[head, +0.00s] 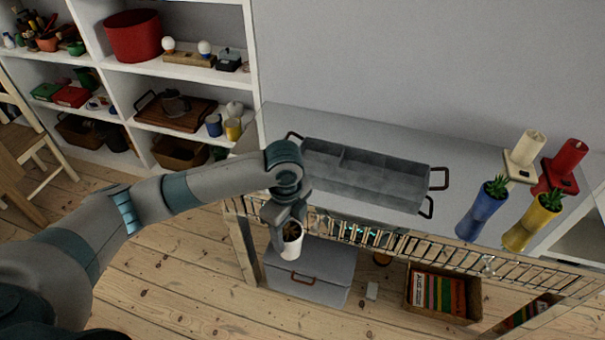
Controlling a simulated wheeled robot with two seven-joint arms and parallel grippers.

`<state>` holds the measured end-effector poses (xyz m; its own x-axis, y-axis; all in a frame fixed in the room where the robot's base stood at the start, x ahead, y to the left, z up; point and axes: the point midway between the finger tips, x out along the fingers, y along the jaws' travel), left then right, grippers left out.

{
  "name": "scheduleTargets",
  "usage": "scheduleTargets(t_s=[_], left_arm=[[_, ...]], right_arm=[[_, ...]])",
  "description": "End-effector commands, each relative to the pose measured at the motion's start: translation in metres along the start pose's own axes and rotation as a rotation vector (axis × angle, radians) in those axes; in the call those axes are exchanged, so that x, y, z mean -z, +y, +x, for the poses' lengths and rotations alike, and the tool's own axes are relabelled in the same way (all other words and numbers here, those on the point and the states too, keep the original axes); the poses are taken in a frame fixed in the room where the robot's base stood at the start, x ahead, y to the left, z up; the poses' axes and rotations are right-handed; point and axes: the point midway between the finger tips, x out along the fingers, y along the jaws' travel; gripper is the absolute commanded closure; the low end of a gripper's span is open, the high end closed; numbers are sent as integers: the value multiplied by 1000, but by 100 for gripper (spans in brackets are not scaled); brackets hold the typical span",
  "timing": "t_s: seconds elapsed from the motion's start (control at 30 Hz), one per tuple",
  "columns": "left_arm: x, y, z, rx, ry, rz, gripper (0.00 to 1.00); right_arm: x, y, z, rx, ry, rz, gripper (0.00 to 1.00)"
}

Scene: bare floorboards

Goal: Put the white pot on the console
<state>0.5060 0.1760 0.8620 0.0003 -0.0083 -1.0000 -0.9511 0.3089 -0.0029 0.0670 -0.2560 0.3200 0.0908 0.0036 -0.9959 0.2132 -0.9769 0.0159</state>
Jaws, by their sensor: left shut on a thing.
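The white pot (290,246), with a small dark green plant in it, is held in my left gripper (287,226). The gripper is shut on it and partly hides it. The pot is upright or nearly so and appears in front of the console's front edge, above the lower level. The console (400,135) is a grey-topped table against the wall with a barred front rail. My right gripper is not in view.
A grey metal tray (365,175) fills the console's left-middle. Bare top lies between tray and vases. A grey box (310,272) and book crate (443,293) sit below.

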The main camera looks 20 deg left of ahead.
Motion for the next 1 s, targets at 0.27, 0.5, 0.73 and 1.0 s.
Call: scheduleTargets(t_s=[0.27, 0.5, 0.73, 1.0], left_arm=[[-2, 3, -39, 9, 10, -384, 75], [-3, 11, -73, 6, 18, -766, 75], [-4, 22, -104, 3, 18, -1131, 75], [-7, 38, -137, 2, 8, -1548, 75]], right_arm=[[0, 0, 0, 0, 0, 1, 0], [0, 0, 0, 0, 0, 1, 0], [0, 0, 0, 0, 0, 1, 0], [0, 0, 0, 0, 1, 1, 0]])
